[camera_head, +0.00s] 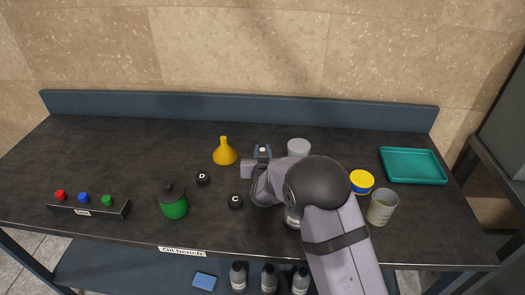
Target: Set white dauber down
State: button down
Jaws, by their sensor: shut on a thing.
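My gripper (262,152) is over the middle of the bench, right of the yellow funnel. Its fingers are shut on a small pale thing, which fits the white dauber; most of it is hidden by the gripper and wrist. I cannot tell whether it touches the bench top. My arm comes in from the lower right and covers the bench near the gripper.
The dark bench (120,160) holds a yellow funnel (225,153), green can (173,205), black discs D (203,179) and C (235,201), a rack (90,207) with coloured knobs, a grey-white cylinder (299,147), yellow-blue tin (361,182), cup (382,208) and teal tray (412,166).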

jog(key=shift+f, duration=0.1)
jog(key=shift+f, duration=0.1)
jog(key=c, duration=1.6)
grip_release()
jog(key=shift+c, duration=0.2)
jog(key=shift+r, duration=0.25)
jog(key=b+v, duration=0.2)
jog(key=v, duration=1)
